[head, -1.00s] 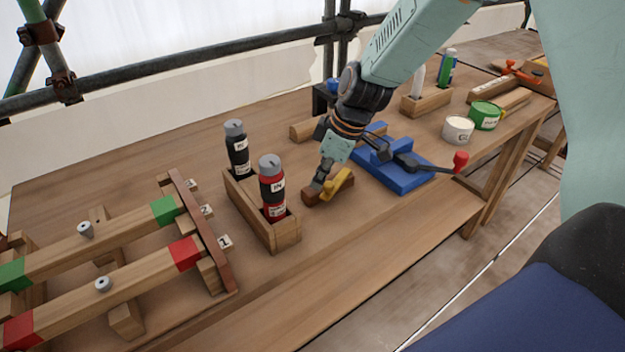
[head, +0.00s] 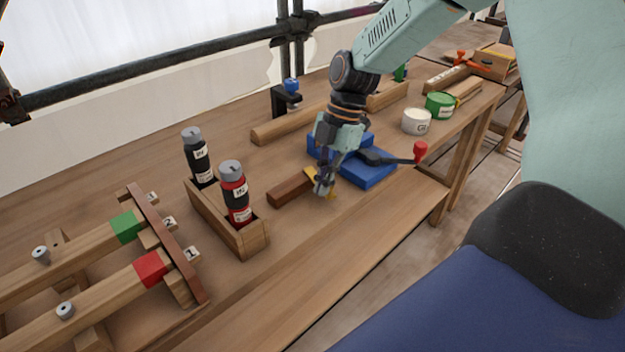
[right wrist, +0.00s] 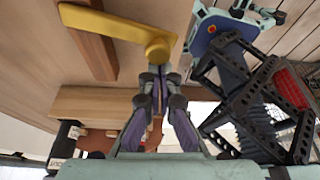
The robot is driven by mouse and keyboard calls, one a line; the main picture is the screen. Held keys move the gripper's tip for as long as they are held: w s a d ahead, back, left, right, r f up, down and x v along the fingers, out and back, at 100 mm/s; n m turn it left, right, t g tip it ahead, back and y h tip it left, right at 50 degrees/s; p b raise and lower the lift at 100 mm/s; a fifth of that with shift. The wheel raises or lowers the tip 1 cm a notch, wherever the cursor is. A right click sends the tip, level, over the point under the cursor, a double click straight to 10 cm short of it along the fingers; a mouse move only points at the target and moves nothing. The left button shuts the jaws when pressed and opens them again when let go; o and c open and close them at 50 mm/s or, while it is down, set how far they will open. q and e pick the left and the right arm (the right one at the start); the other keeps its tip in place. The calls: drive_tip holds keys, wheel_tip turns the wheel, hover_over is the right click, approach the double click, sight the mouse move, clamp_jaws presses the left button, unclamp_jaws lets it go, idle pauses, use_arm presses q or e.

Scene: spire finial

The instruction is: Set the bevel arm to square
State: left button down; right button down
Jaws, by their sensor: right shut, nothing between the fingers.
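The bevel has a brown wooden stock (head: 290,188) lying on the bench, also in the right wrist view (right wrist: 94,52). Its yellow arm (head: 310,174) is at the stock's right end and appears to lie crosswise to it; the exact angle is unclear. In the right wrist view the yellow arm (right wrist: 105,24) ends in a rounded knob. My right gripper (head: 325,188) points down at the yellow arm, hiding its middle. In the right wrist view its shut, empty fingertips (right wrist: 158,80) are close to the knob; contact is unclear. My left gripper is not in view.
A blue fixture (head: 370,172) with a red-knobbed lever (head: 420,152) stands close right of my right gripper. A wooden tray (head: 238,238) holding bottles stands left of the bevel. A timber bar (head: 290,122) lies behind. Bare bench is in front.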

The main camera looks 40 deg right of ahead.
drive_tip(key=shift+s+d+n+g, duration=0.15)
drive_tip(key=shift+d+n+g, duration=0.15)
drive_tip(key=shift+d+n, duration=0.35)
drive_tip(key=shift+d+p, duration=0.3)
drive_tip(key=shift+p, duration=0.05)
drive_tip(key=shift+d, duration=0.15)
